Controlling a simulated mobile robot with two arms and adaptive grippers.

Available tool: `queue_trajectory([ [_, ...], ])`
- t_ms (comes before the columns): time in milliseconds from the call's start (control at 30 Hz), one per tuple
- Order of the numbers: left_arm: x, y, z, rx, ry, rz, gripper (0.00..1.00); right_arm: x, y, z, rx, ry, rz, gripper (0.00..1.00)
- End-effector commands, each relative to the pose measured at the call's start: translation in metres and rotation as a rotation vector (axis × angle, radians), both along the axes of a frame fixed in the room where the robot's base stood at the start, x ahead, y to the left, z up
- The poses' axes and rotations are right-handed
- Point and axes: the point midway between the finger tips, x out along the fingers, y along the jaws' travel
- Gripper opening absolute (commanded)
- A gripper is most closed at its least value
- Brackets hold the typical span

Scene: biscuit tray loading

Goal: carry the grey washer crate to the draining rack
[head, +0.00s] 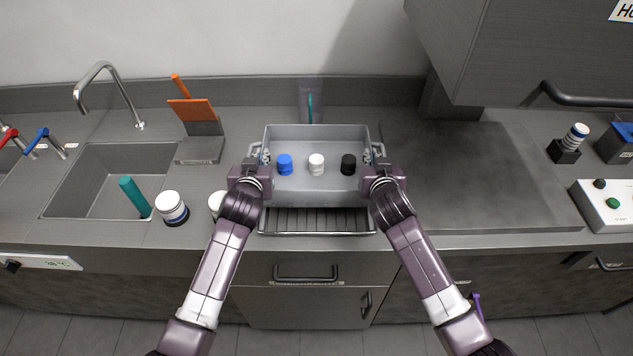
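The grey washer crate (316,133) is in the middle of the counter in the head view. It holds a blue-topped item (285,164), a white-topped one (317,164) and a black-topped one (348,164) in a row. The draining rack (316,221) shows its bars in front of and below the crate; the crate hides its back part. My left gripper (258,163) is at the crate's left handle and my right gripper (378,163) at its right handle. Both look shut on the handles, though the fingers are partly hidden. I cannot tell whether the crate touches the rack.
Left are a sink (100,165) with a teal stick (134,196), a white jar (171,207) and a grey block with an orange scraper (191,110). A dark flat slab (480,180) lies right, with a white button box (607,205) beyond. A cabinet (530,50) overhangs the back right.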

Motion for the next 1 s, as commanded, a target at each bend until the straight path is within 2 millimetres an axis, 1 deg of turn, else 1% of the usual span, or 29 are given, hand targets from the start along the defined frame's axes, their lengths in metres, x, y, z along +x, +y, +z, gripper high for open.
queue_trajectory([
  [33, 0.0, 0.0, -0.005, 0.0, -0.002, -0.001, 0.0, 0.0, 0.0, -0.005, 0.0, -0.002, 0.0, 0.0],
  [567, 0.0, 0.0, -0.035, 0.0, -0.003, 0.0, 0.0, 0.0, 0.0, -0.035, 0.0, -0.003, 0.0, 0.0],
  [600, 0.0, 0.0, -0.034, 0.0, -0.001, 0.0, 0.05, 0.0, 0.0, -0.034, 0.0, -0.001, 0.0, 0.05],
  [700, 0.0, 0.0, -0.033, 0.0, 0.0, 0.0, 0.16, 0.0, 0.0, -0.033, 0.0, 0.0, 0.0, 0.16],
  [767, 0.0, 0.0, -0.033, 0.0, 0.0, 0.0, 0.22, 0.0, 0.0, -0.033, 0.0, 0.0, 0.0, 0.22],
  [1000, 0.0, 0.0, -0.033, 0.0, 0.0, 0.0, 0.22, 0.0, 0.0, -0.033, 0.0, 0.0, -0.001, 0.22],
])
